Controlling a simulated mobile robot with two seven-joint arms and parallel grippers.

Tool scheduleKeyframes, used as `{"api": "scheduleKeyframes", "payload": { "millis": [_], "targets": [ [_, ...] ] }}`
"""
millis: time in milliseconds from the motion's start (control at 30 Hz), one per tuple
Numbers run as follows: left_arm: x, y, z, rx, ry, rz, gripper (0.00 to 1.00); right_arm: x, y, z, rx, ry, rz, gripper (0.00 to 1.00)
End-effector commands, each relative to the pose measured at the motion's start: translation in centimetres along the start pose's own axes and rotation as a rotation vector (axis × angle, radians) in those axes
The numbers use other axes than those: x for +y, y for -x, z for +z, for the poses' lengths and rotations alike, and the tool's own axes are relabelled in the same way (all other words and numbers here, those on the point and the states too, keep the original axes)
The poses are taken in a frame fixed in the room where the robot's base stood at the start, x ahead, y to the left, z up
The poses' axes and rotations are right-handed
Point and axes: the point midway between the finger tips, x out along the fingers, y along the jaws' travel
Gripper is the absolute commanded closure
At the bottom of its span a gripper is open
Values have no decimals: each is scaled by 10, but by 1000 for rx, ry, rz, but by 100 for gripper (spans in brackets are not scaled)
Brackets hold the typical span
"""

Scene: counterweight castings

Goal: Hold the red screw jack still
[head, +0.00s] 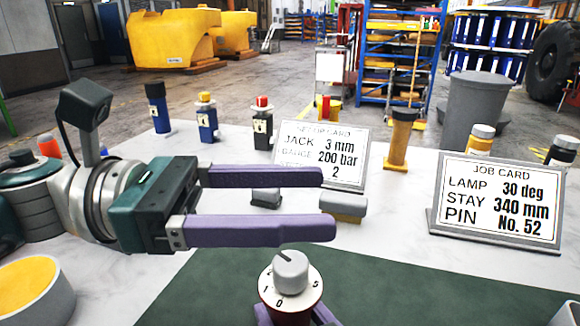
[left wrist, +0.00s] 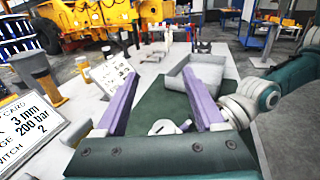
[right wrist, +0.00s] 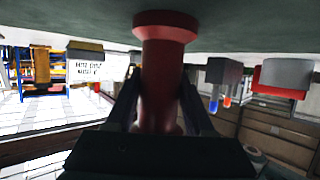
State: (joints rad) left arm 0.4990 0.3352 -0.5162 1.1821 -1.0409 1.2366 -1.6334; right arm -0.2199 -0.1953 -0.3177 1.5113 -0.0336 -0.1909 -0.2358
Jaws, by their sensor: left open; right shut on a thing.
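The red screw jack (head: 275,308) stands at the bottom middle of the head view, with a pale dial and a grey knob (head: 291,268) on top. In the right wrist view its red body (right wrist: 163,75) flares to a flange that seems to meet the green mat. My right gripper (right wrist: 165,105) is shut around that body; only its purple fingertips show in the head view. My left gripper (head: 330,202) is open and empty, behind and above the knob. In the left wrist view the knob (left wrist: 163,128) shows between its spread fingers.
The set-up card (head: 318,155) stands behind my left fingers, partly hidden. The job card (head: 496,205) is at right. Several coloured posts (head: 207,118) line the back of the table. A yellow-topped grey cylinder (head: 32,290) is at lower left. The green mat (head: 420,290) is bare at right.

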Motion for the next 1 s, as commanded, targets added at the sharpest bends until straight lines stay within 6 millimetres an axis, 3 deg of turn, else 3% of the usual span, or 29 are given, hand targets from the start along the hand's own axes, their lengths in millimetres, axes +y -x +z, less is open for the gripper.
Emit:
{"api": "scheduleKeyframes", "payload": {
  "millis": [200, 667, 867, 1000],
  "targets": [
    [0, 0, 18, 0, -1, 0, 29, 2, 0, 1, -3, 2, 3, 100],
    [-3, -8, 24, 20, 2, -41, 29, 2, 0, 1, -3, 2, 3, 100],
    [-28, -47, 40, 223, 24, -271, 29, 2, 0, 2, -4, 2, 2, 100],
    [-47, -63, 41, 544, 40, -412, 29, 2, 0, 2, -4, 2, 3, 100]
  ]
}}
